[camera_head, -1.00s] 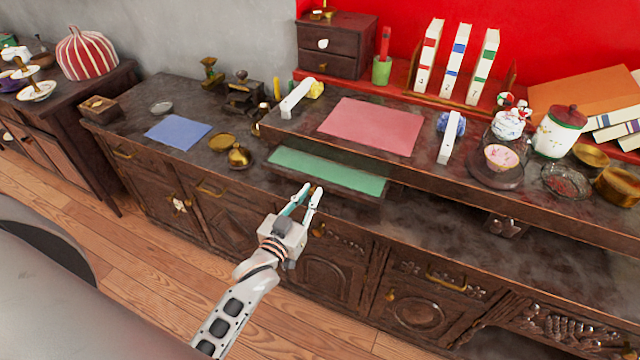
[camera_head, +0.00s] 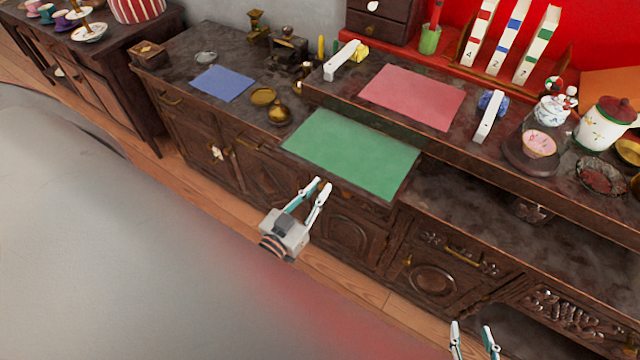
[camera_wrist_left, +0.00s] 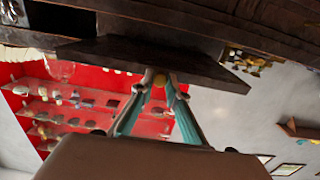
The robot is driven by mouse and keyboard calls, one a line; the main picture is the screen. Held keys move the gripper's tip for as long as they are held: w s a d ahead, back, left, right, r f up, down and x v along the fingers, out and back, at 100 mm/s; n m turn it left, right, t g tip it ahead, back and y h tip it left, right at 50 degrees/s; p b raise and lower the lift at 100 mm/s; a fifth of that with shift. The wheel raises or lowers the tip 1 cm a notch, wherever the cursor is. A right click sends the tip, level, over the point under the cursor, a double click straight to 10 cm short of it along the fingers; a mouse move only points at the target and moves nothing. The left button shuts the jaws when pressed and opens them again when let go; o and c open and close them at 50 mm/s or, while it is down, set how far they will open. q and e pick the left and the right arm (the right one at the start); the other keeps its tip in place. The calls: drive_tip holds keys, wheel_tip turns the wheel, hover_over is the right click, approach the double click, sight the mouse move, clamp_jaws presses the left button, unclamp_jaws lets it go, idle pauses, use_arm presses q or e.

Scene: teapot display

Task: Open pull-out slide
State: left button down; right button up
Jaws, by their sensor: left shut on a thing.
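The pull-out slide (camera_head: 362,192) is a dark wooden board with a green mat (camera_head: 350,152) on top. It stands well out from under the raised shelf. In the left wrist view I see the slide (camera_wrist_left: 200,68) from below and in front. My left gripper (camera_head: 320,184) is at the slide's front edge, its fingers closed around a small brass knob, which shows between the fingertips in the left wrist view (camera_wrist_left: 159,80). My right gripper (camera_head: 473,326) is at the bottom right of the head view, with its fingers apart and nothing between them.
A brass pot (camera_head: 278,113) and a blue mat (camera_head: 223,83) lie on the counter left of the slide. The shelf above holds a red mat (camera_head: 413,97), a white bar (camera_head: 490,117) and a lidded jar (camera_head: 604,125). Floor is free before the cabinet.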

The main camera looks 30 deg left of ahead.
use_arm(q)
drive_tip(key=shift+s+f, duration=0.1)
drive_tip(key=shift+s, duration=0.05)
drive_tip(key=c, duration=2.2)
unclamp_jaws()
drive_tip(key=shift+c, duration=0.2)
drive_tip(key=shift+o, duration=1.3)
drive_tip(key=shift+s, duration=0.2)
drive_tip(key=shift+w, duration=0.1)
drive_tip(key=s, duration=1.2)
drive_tip(key=shift+a, duration=0.25)
